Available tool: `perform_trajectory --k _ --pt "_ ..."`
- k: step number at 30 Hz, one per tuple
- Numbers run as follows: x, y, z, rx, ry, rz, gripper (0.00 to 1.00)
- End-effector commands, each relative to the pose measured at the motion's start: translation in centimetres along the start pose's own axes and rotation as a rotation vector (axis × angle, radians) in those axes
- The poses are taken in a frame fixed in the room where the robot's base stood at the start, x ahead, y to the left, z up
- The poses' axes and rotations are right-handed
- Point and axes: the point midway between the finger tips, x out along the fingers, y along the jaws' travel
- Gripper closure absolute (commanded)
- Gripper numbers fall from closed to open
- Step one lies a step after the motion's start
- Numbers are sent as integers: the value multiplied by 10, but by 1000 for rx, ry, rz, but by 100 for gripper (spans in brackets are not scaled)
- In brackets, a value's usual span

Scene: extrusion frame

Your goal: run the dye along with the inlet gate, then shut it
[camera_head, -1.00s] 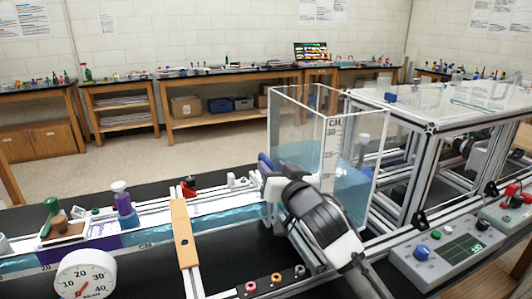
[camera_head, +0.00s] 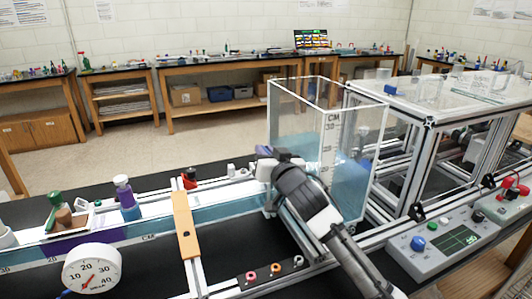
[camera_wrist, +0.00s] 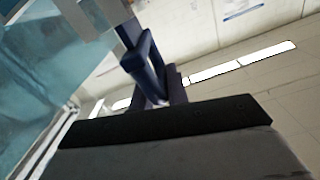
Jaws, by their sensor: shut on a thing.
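The clear tank (camera_head: 292,118) holds blue water and stands at the head of a long, clear-sided channel (camera_head: 215,212). The inlet gate's dark blue handle (camera_head: 283,154) shows at the tank's front left. In the wrist view the handle (camera_wrist: 150,68) is an upright dark blue loop. My gripper (camera_head: 266,167) is shut on this handle; its fingertips are mostly hidden by the handle and my wrist. The gate's plate and lower edge are hidden, so its opening cannot be told. Purple dye (camera_head: 66,245) lies in the channel's water at the left, beneath the bottles.
An orange-tan bar (camera_head: 185,225) crosses the channel. A round dial (camera_head: 92,271) stands at the front left. A control box (camera_head: 440,240) sits at the right. Small bottles (camera_head: 125,192) stand along the channel.

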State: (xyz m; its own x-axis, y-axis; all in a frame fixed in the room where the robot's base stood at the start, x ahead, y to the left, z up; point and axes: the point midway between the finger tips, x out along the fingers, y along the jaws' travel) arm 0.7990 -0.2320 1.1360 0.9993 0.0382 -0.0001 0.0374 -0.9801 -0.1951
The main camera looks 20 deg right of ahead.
Motion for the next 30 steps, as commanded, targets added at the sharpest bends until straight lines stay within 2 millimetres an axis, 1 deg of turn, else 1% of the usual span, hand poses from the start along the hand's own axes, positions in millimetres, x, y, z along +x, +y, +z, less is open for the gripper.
perform_trajectory --k 8,15,25,26,27,30 --pt "0 -1 3 1 0 -2 100" --pt "0 3 22 5 -1 -4 100" --pt "0 3 24 5 -9 -1 100" --pt "0 3 24 5 -10 -1 80" --pt "0 3 23 5 -9 -2 75" --pt "0 3 22 3 -6 -1 64"
